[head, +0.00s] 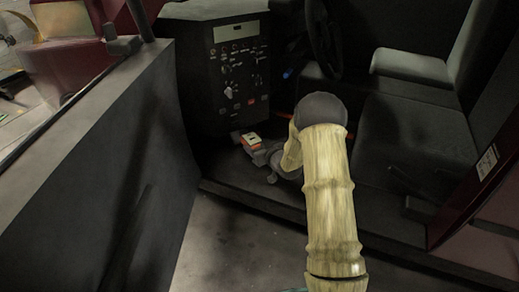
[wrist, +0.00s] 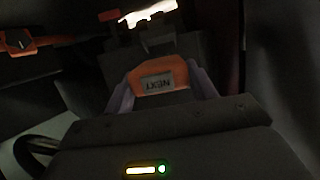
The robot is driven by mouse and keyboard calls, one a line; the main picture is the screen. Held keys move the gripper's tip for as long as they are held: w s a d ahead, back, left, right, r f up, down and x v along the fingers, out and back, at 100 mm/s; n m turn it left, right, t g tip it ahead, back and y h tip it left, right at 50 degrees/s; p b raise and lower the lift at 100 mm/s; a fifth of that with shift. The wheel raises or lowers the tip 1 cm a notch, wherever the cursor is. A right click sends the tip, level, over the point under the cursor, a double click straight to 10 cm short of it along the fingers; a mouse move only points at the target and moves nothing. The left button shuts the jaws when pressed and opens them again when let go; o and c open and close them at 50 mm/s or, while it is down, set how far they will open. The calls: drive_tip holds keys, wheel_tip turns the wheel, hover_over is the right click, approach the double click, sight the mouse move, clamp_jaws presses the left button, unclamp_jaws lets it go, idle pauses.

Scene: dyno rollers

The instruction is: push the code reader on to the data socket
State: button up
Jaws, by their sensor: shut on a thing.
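The code reader (wrist: 160,76) is an orange block with a grey label reading NEXT, upside down in the wrist view. My gripper (wrist: 162,92) is shut on it, with a pale purple finger on each side. In the head view the code reader (head: 251,139) shows as a small orange and white piece in front of my gripper (head: 262,152), low in the cab near the foot of the dark control panel. I cannot make out the data socket, so I cannot tell whether the reader touches it.
The dark panel (head: 238,75) with knobs stands behind the reader. A steering wheel (head: 322,40) and dark seat (head: 405,135) are at right. A grey door (head: 95,165) flanks the left. Another orange part (wrist: 16,41) shows at upper left in the wrist view.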

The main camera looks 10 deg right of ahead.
sight(252, 139)
drive_tip(key=shift+w+a, duration=0.2)
drive_tip(key=shift+w, duration=0.45)
drive_tip(key=shift+w+a, duration=0.25)
drive_tip(key=shift+w, duration=0.4)
drive_tip(key=shift+w+a, duration=0.2)
drive_tip(key=shift+w, duration=0.45)
drive_tip(key=shift+w+a+r, duration=0.1)
drive_tip(key=shift+w+a, duration=0.2)
drive_tip(key=shift+w, duration=0.5)
idle(1.4)
drive_tip(key=o, duration=1.1)
drive_tip(key=shift+s+d, duration=0.1)
drive_tip(key=shift+s, duration=0.05)
drive_tip(key=p+v, duration=0.3)
drive_tip(key=v, duration=1.4)
drive_tip(key=shift+r, duration=0.1)
